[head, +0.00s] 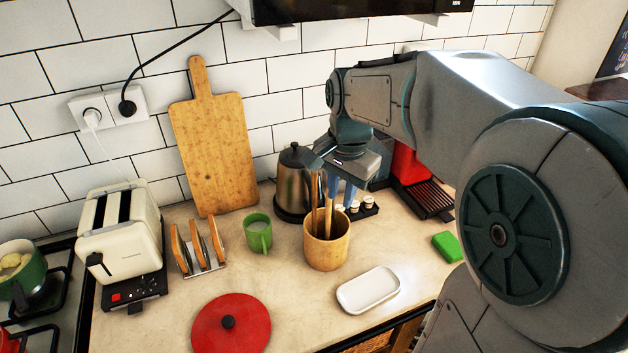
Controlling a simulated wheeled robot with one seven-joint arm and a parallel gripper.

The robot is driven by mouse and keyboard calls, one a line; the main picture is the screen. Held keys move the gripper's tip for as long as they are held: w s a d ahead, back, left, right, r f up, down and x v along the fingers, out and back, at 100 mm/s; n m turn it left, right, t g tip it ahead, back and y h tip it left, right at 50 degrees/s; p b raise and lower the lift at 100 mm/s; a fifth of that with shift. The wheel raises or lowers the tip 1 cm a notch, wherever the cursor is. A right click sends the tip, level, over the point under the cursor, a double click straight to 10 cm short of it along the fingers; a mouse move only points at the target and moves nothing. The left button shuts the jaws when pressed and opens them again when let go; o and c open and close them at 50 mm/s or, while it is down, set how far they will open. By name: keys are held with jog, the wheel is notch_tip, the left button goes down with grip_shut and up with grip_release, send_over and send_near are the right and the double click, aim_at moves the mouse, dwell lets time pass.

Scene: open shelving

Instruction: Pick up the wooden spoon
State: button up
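A round wooden holder (327,249) stands on the counter with several upright utensils in it. A light wooden handle (328,218) and a darker one (314,205) stick up from it. I cannot tell for sure which is the wooden spoon, since the lower ends are inside the holder. My gripper (341,190) points down just above and behind the holder, with its bluish fingers close to the upper ends of the handles. The handles partly cover the fingers, so whether they touch or enclose a handle is unclear.
A steel kettle (292,184) stands behind and left of the holder. A green mug (258,233) and toast rack (199,248) are to the left. A white dish (368,290) and red lid (231,325) lie in front. A green sponge (447,246) is at right.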

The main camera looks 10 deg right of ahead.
jog(key=w+r+m+p, duration=0.2)
jog(key=w+r, duration=0.1)
jog(key=w+r+m+g+p, duration=0.1)
jog(key=w+r+m+p, duration=0.1)
jog(key=w+r+m, duration=0.1)
jog(key=shift+w+r+p, duration=0.3)
jog(key=shift+w, duration=0.2)
jog(key=shift+w+m, duration=0.2)
jog(key=shift+m, duration=0.1)
jog(key=b, duration=0.5)
send_over(328, 201)
jog(key=f, duration=0.5)
jog(key=w+f, duration=0.1)
jog(key=f, duration=0.2)
jog(key=shift+d+f, duration=0.3)
jog(key=shift+d, duration=0.05)
jog(key=f+b, duration=0.2)
jog(key=f, duration=0.1)
jog(key=f+b, duration=0.1)
jog(key=f, duration=0.1)
jog(key=shift+s+a+f+b, duration=0.15)
jog(key=shift+a+b, duration=0.1)
jog(key=shift+b, duration=0.15)
grip_shut()
